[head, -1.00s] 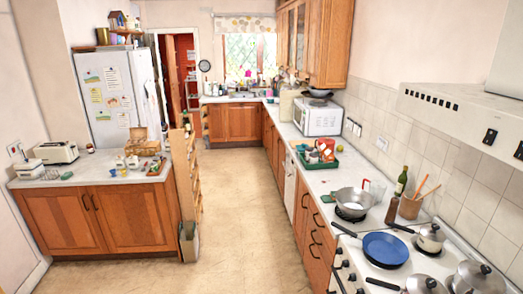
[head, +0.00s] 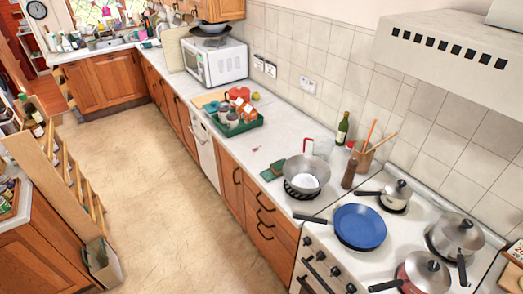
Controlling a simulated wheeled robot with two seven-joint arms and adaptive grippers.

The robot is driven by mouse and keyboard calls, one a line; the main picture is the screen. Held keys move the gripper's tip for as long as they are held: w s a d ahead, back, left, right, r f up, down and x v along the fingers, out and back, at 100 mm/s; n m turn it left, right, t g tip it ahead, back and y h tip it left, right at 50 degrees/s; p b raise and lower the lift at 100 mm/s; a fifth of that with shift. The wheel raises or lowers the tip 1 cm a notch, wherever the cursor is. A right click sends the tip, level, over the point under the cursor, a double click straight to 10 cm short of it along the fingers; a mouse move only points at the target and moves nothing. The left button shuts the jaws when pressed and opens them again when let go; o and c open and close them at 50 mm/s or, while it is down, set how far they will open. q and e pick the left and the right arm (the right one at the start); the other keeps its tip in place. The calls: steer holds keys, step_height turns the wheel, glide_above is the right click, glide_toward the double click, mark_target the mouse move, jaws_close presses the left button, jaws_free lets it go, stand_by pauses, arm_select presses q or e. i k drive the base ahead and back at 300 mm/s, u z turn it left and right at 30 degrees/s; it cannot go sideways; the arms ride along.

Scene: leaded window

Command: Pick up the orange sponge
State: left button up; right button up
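I cannot make out an orange sponge for certain in the head view. Some small orange-red items (head: 245,108) sit in the green tray (head: 240,129) on the right-hand counter, too small to identify. Small flat green pieces (head: 268,174) lie on the counter beside the metal pan, and a tiny reddish item (head: 256,149) lies behind them. Neither of my grippers is in view.
A hob holds a blue frying pan (head: 360,226) and lidded pots (head: 456,236). A metal pan (head: 306,174), bottle (head: 342,128) and microwave (head: 216,60) stand along the counter (head: 245,160). A wooden rack (head: 62,165) stands left. The floor (head: 150,190) between is clear.

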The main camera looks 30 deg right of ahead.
mark_target(276, 168)
steer(key=i, duration=2.15)
steer(key=z, duration=3.45)
